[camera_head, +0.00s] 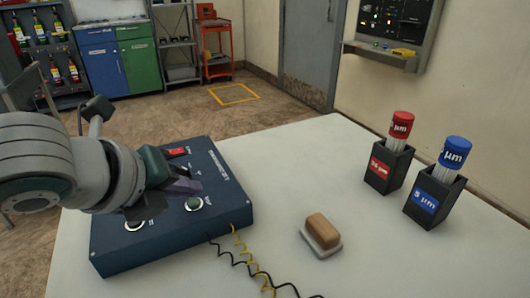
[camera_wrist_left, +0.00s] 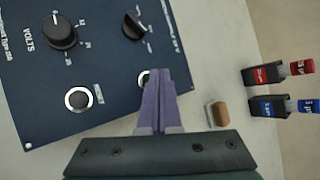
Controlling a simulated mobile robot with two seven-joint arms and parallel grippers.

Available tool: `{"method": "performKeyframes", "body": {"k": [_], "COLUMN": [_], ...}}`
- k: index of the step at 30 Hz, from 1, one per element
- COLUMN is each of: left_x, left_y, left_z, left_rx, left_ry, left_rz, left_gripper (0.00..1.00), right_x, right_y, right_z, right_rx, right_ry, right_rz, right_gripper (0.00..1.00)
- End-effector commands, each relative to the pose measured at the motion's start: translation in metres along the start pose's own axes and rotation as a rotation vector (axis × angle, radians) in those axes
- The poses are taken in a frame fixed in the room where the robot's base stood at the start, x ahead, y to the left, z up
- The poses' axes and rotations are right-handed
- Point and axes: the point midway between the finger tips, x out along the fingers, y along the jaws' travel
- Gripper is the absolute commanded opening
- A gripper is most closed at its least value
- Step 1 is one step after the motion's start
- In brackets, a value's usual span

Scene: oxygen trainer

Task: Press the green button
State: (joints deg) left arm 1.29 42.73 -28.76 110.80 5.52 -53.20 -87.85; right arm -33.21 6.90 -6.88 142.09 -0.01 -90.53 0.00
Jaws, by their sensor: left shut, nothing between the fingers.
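A dark blue control box (camera_head: 225,205) lies on the white table; it also fills the upper left of the left wrist view (camera_wrist_left: 105,70). A greenish round button (camera_head: 194,204) in a pale ring sits near the box's front right corner. In the left wrist view this button is mostly hidden behind the fingers. A second ringed button (camera_head: 135,224) is further left, dark in the left wrist view (camera_wrist_left: 77,98). My left gripper (camera_head: 198,189) is shut and empty, its purple fingers (camera_wrist_left: 158,75) over the box close to the greenish button. Contact cannot be told. My right gripper is not in view.
A brown-topped block (camera_head: 322,231) lies right of the box. Two black holders with a red-capped (camera_head: 400,125) and a blue-capped cartridge (camera_head: 455,152) stand further right. Black and yellow coiled leads (camera_head: 245,255) run off the box's front. A red switch (camera_head: 176,152) sits at its back.

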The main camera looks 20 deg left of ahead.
Motion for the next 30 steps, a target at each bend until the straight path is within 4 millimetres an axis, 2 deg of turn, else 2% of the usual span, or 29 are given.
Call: {"method": "performKeyframes", "body": {"k": [30], "left_x": [0.0069], "left_y": [0.0050], "left_z": [-0.0051], "left_rx": [0.000], "left_ry": [0.000], "left_rz": [0.000], "left_gripper": [0.00], "right_x": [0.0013], "right_y": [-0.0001], "right_z": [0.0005], "right_rx": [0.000], "right_ry": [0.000], "right_rz": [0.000], "right_gripper": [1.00]}}
